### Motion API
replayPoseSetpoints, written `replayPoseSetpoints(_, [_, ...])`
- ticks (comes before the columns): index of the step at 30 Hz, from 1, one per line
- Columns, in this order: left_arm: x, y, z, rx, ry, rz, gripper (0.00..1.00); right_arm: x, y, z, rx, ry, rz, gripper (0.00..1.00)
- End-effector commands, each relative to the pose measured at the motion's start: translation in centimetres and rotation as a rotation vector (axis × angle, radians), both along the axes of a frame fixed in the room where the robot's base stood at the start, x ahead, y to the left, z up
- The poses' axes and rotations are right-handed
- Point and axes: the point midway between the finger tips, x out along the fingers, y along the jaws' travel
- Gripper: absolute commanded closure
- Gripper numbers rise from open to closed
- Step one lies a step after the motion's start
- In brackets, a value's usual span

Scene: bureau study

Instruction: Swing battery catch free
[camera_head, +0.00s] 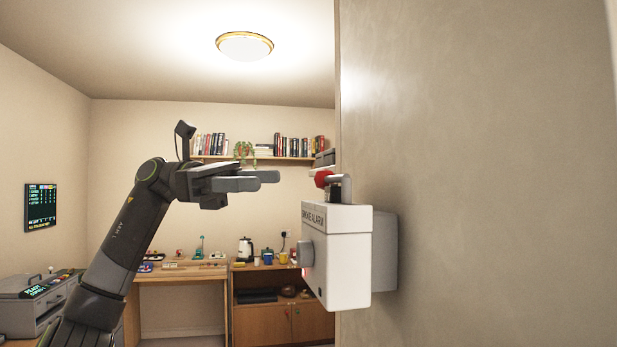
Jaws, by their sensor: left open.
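A white alarm box (336,258) with dark lettering on its front is mounted on the wall at right. A bent grey metal bar (345,187) with a red knob (323,178) stands on top of it. A round grey knob (306,253) sticks out from its left face. I cannot tell for sure which part is the battery catch. My left gripper (264,180) is open and empty, to the left of the red knob at about its height, with a gap between them. My right gripper is not in view.
The plain wall (470,170) fills the right side. Behind are a wooden desk (180,275), a cabinet (283,315) with a kettle (245,249) on it, and a bookshelf (255,158). A grey machine (35,300) stands at lower left.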

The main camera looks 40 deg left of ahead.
Motion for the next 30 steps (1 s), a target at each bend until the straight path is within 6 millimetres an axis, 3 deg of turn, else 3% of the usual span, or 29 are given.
replayPoseSetpoints(6, [1.2,-4.4,0.3,0.001,0.001,-0.005,0.52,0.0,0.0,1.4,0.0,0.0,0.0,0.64])
replayPoseSetpoints(13, [2.2,-7.6,0.2,-0.001,0.001,-0.003,0.52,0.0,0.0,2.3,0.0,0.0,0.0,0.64])
replayPoseSetpoints(26, [2.4,-8.6,0.0,-0.001,0.001,0.0,0.52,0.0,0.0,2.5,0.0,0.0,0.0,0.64])
replayPoseSetpoints(30, [2.4,-8.6,0.0,-0.001,0.001,0.0,0.69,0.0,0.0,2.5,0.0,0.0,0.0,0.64])
